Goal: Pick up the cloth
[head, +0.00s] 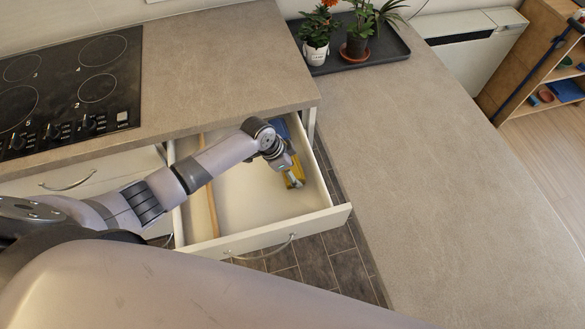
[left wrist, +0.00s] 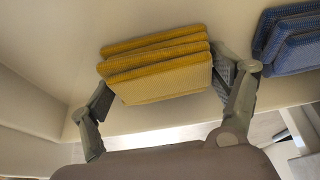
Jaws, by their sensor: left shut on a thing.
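A yellow folded cloth (head: 297,168) is in the open drawer (head: 262,238), near its right side. In the left wrist view the yellow cloth (left wrist: 160,78) shows as a stack of ribbed layers. My left gripper (head: 292,178) reaches down into the drawer and is shut on the yellow cloth, with one finger at each side of it. The cloth's underside is hidden, so I cannot tell whether it touches the drawer floor. A blue folded cloth (left wrist: 292,42) lies beside it, partly hidden in the head view (head: 282,130). My right gripper is not in view.
A wooden rod-like item (head: 209,190) lies along the drawer's left part. The countertop edge (head: 230,122) overhangs the drawer's back. A cooktop (head: 75,85) is at left. The right counter (head: 430,180) is clear, with a plant tray (head: 378,54) at its far end.

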